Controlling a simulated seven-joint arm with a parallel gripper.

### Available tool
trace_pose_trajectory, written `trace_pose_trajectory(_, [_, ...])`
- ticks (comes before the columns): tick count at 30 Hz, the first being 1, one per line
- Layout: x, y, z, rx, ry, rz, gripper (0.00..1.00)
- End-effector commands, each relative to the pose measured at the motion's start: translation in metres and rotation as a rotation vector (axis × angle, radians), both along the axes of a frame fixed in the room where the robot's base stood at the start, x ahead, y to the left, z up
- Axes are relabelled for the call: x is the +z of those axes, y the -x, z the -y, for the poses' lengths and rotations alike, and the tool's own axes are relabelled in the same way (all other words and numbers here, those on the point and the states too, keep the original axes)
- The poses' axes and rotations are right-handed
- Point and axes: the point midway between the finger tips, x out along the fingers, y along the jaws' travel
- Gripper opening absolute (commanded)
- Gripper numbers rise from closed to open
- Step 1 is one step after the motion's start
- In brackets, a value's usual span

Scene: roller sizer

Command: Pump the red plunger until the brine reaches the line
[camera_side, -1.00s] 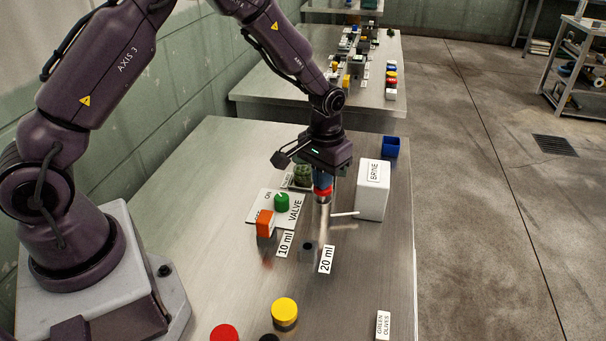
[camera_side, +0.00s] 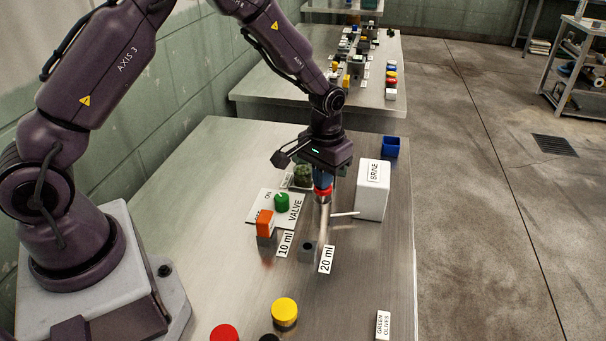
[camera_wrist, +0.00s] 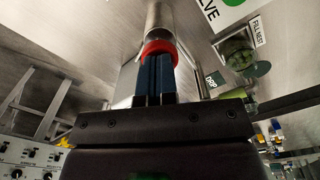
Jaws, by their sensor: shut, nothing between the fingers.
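The red plunger (camera_side: 323,190) sits on top of an upright metal cylinder (camera_side: 323,215). In the wrist view it shows as a red ring (camera_wrist: 158,48) at the end of the cylinder (camera_wrist: 161,18). My gripper (camera_side: 322,181) is shut and empty, pointing down at the plunger. In the wrist view its blue fingertips (camera_wrist: 157,62) are together, at or against the plunger top; contact is hard to judge. A white box (camera_side: 372,192) with a label reading like BRINE stands to the right, with a thin white spout. I cannot make out a brine level or fill line.
A valve plate (camera_side: 263,199) with a green knob (camera_side: 281,202), an orange block (camera_side: 265,223), 10 ml (camera_side: 285,244) and 20 ml (camera_side: 326,260) labels lie near. A green-filled container (camera_side: 302,176) is behind. Yellow (camera_side: 285,311) and red (camera_side: 224,333) round tops stand in front.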

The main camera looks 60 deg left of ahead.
Motion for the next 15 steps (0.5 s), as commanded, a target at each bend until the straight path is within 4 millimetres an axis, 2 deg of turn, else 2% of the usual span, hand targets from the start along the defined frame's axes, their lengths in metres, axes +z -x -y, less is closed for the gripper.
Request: trace_pose_trajectory(15, [0.03, 0.0, 0.0, 0.0, 0.0, 0.001, 0.0])
